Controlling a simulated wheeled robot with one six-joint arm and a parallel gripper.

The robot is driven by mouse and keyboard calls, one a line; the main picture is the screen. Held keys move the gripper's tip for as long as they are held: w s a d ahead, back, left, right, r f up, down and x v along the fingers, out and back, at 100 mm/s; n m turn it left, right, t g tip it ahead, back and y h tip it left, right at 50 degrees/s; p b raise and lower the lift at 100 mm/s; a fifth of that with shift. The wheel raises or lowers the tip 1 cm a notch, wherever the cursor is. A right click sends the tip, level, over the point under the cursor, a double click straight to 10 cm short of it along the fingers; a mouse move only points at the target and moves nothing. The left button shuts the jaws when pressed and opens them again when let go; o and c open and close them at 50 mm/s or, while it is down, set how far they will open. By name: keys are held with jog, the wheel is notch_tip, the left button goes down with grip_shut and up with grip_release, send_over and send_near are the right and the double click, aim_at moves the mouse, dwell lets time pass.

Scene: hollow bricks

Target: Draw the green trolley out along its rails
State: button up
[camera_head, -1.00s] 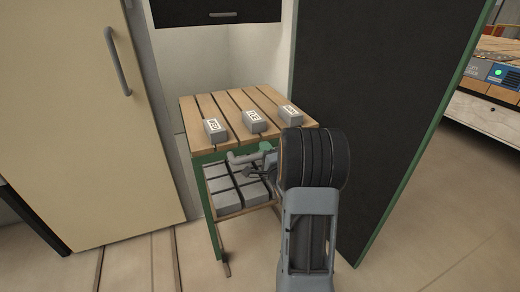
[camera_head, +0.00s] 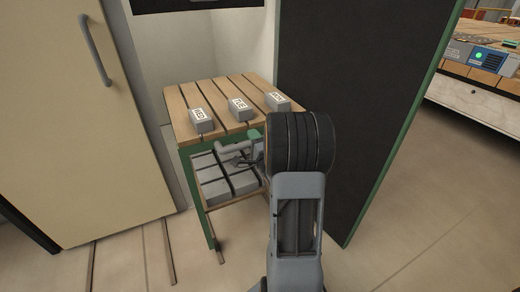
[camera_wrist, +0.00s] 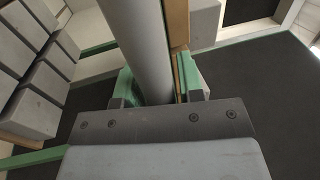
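The green trolley has a green frame (camera_head: 197,198), a slatted wooden top (camera_head: 185,99) and a lower shelf of grey bricks (camera_head: 214,186). Three labelled grey bricks, one of them the middle brick (camera_head: 239,109), sit on the top. A grey handle bar (camera_head: 232,147) stands out at the trolley's front. My gripper (camera_head: 247,158) is at this bar, partly hidden by my wrist. In the wrist view the bar (camera_wrist: 140,45) runs between the green fingertips of my gripper (camera_wrist: 160,88), which appear closed around it. The exact contact is hard to see.
A cream door (camera_head: 80,130) with a grey handle stands at left. Floor rails (camera_head: 91,265) run in front of it. A tall dark panel with a green edge (camera_head: 347,110) stands close on the right. The floor at lower right (camera_head: 430,220) is clear.

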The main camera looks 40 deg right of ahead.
jog(key=p+v, duration=1)
jog(key=v, duration=0.3)
jog(key=shift+s+p, duration=0.15)
jog(key=shift+p, duration=0.25)
dwell(0.3)
